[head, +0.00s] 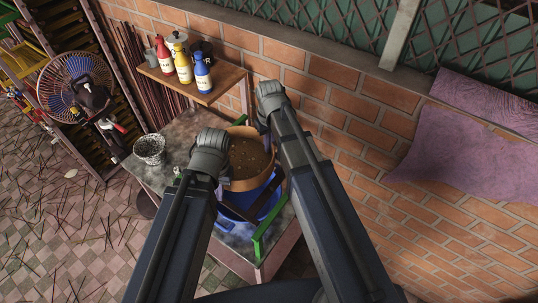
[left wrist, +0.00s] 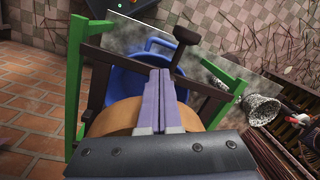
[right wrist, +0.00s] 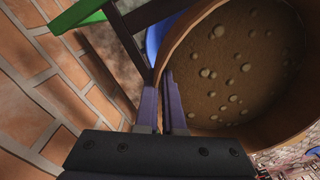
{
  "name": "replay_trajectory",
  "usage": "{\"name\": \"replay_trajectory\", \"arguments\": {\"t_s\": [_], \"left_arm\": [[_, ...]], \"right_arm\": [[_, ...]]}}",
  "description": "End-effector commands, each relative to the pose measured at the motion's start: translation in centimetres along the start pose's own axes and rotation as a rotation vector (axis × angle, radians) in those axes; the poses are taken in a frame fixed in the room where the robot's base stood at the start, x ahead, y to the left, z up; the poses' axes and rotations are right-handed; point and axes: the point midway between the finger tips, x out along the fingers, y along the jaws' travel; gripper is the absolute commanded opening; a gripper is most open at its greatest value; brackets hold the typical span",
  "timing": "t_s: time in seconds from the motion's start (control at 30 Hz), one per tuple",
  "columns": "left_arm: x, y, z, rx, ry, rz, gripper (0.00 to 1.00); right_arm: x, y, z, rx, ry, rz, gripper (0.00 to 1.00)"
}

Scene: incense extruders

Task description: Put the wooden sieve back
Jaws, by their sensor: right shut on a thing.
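The wooden sieve (head: 249,158) is round, with a tan rim and a brown, pale-spotted inside. It is over the blue bucket (head: 240,208) in the head view. My right gripper (head: 263,126) is shut on the sieve's wall at its far side; the right wrist view shows the sieve (right wrist: 240,75) with its wall between the fingers (right wrist: 163,105). My left gripper (head: 226,184) is at the near left side. In the left wrist view its fingers (left wrist: 160,100) are together, in front of the sieve's outer wall (left wrist: 112,120). Whether they touch it is unclear.
A green and dark frame (head: 268,228) stands around the bucket on the grey table (head: 165,180). A speckled cup (head: 149,149) stands at the table's left. A wooden shelf (head: 205,90) with several bottles is on the brick wall behind. A fan (head: 78,80) is farther left.

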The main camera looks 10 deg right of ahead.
Motion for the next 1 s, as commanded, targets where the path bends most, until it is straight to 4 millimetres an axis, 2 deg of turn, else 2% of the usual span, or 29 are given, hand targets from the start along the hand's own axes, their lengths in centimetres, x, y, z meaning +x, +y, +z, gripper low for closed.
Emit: {"name": "replay_trajectory", "arguments": {"t_s": [0.03,0.3,0.77,0.8,1.0], "left_arm": [[0.9,0.1,-0.1,0.000,0.000,0.000,0.00],[4.3,0.4,-0.3,0.004,0.001,-0.001,0.00],[4.7,0.4,-0.3,0.007,0.000,-0.001,0.00],[4.7,0.4,-0.3,0.007,0.000,-0.001,0.00],[4.5,0.4,-0.3,0.007,0.000,-0.001,0.00]], "right_arm": [[0.9,0.0,0.0,0.000,0.000,0.000,0.00],[4.3,0.0,0.0,0.000,0.000,0.000,0.00],[4.7,0.0,0.0,0.000,0.000,0.000,0.00],[4.7,0.0,0.0,0.000,0.000,0.000,0.07],[4.6,0.0,0.0,0.000,0.000,0.000,0.29]]}}
